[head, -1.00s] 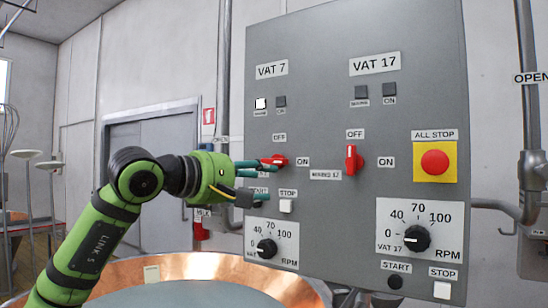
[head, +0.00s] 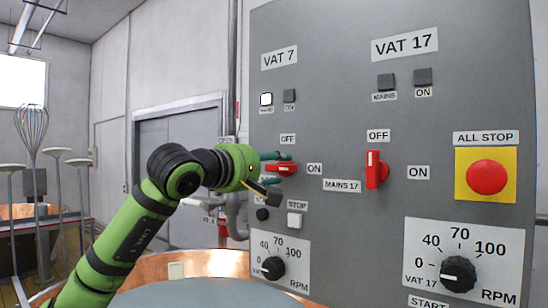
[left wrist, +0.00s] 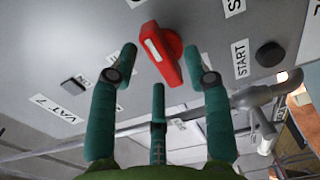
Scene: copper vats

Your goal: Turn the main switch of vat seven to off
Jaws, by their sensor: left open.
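The red main switch of vat 7 (head: 288,169) is on the grey panel, below the OFF label (head: 288,139) and left of the ON label (head: 314,169). Its handle lies roughly level, towards ON. My left gripper (head: 272,163) is at the switch, its fingers partly covering it. In the left wrist view the red handle (left wrist: 165,55) stands between the spread fingers of my left gripper (left wrist: 163,60). The gripper is open, and I see no clear contact. My right gripper is not in view.
The vat 17 switch (head: 376,170), upright towards OFF, and the ALL STOP button (head: 487,177) are to the right. Below the vat 7 switch are a white stop button (head: 295,220) and a speed knob (head: 273,268). A copper vat (head: 215,262) stands below my arm.

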